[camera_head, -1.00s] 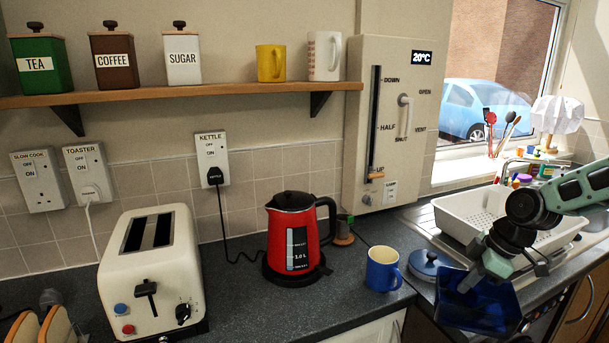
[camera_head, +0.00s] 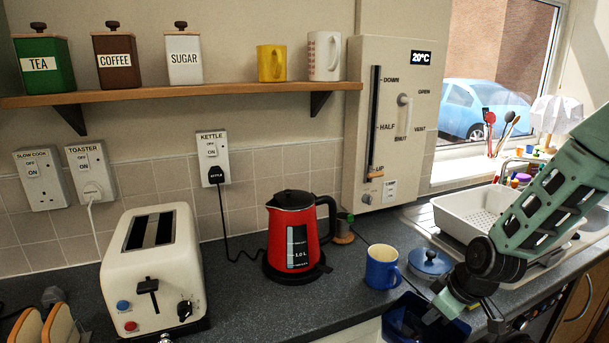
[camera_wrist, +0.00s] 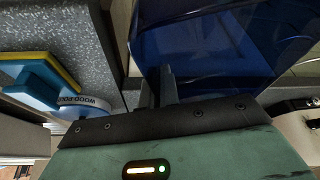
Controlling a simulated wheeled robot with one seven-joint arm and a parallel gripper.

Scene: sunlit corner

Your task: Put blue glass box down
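The blue glass box (camera_head: 408,322) is dark, see-through blue. In the head view it hangs at the worktop's front edge, below the blue mug, partly hidden by my gripper. My gripper (camera_head: 442,308) is at the box's right side. In the wrist view the box (camera_wrist: 225,40) fills the upper right, and my gripper's fingers (camera_wrist: 160,88) are closed about its near wall. The box appears held; I cannot tell whether its underside touches anything.
A blue mug (camera_head: 382,267) and a round blue-lidded pot (camera_head: 430,263) stand just behind the box. A red kettle (camera_head: 293,235), a cream toaster (camera_head: 155,270) and a white dish rack (camera_head: 470,212) stand on the worktop. Bare worktop (camera_head: 245,310) lies in front of the kettle.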

